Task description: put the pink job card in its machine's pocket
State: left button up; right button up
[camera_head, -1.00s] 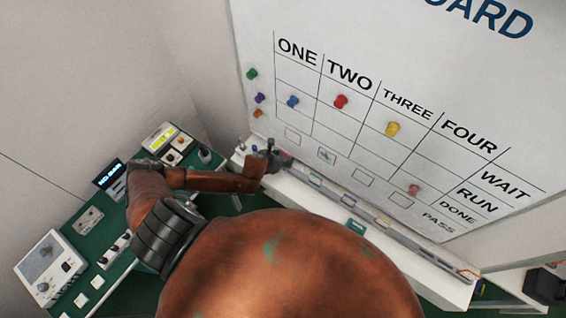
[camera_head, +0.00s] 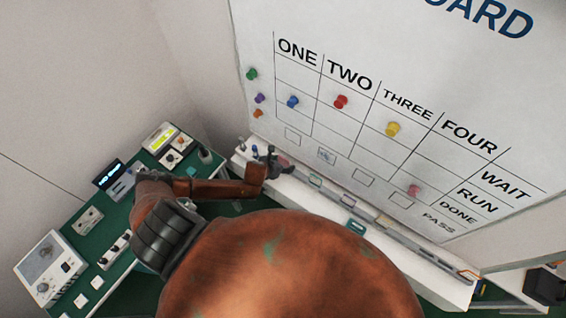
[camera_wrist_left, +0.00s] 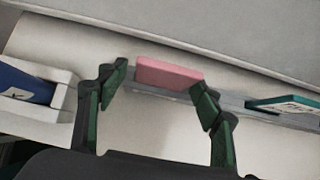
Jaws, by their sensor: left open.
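The pink job card (camera_wrist_left: 170,74) stands in a grey rail below the board, in the left wrist view. My left gripper (camera_wrist_left: 161,88) is open, its dark green fingers either side of the card; the right finger is close to the card's right end. I cannot tell if they touch. In the head view, my left gripper (camera_head: 274,166) is at the left part of the white ledge (camera_head: 330,214), and I cannot make out the pink card there. My right gripper is not in view.
A teal card (camera_wrist_left: 285,103) stands right of the pink one; a blue card (camera_wrist_left: 25,84) sits in a white holder at left. A green bench (camera_head: 100,235) holds instruments.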

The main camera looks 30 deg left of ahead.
pick_arm(q)
jog(key=shift+r, duration=0.2)
jog(key=v, duration=1.1)
jog(key=shift+s+r, duration=0.2)
jog(key=shift+r, duration=0.15)
